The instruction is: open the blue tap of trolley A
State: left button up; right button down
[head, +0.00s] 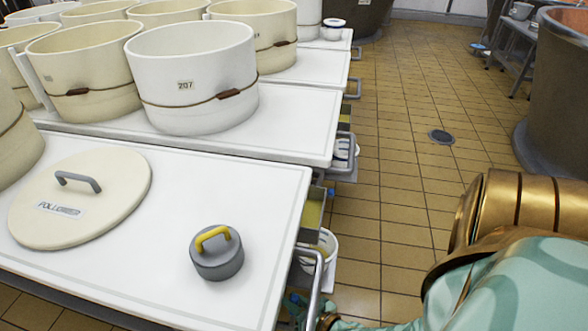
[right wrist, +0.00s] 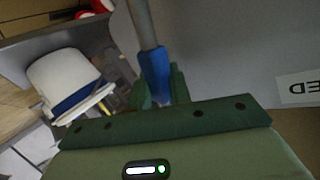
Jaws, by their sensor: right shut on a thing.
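In the right wrist view my right gripper (right wrist: 160,88) has its two green fingers on either side of a blue handle (right wrist: 154,68) at the end of a grey metal rod, and is shut on it. In the head view my right gripper (head: 300,308) shows small and partly hidden at the bottom, low beside the side rail of the near white trolley (head: 205,163). The blue tap handle cannot be clearly made out there. No letter A is readable on the trolley. My left gripper is not in view.
On the near trolley lie a round cream lid (head: 110,205) and a grey weight (head: 217,262) with a yellow handle. Cream tubs (head: 85,65) and a white tub (head: 190,70) stand behind. A white bucket (head: 322,243) is below the trolley's side.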

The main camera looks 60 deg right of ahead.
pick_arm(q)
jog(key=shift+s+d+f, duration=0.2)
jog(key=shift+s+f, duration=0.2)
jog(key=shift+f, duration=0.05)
pick_arm(e)
jog(key=shift+w+d+f+m+g+y, duration=0.15)
jog(key=shift+d+f+m+g+y, duration=0.1)
jog(key=shift+d+f+m, duration=0.15)
jog(key=shift+w+d+f+m+g+y, duration=0.15)
jog(key=shift+d+m+y, duration=0.15)
jog(key=shift+d, duration=0.15)
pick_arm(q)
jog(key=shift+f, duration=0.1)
pick_arm(e)
jog(key=c, duration=1.3)
grip_release()
jog(key=shift+c, duration=0.2)
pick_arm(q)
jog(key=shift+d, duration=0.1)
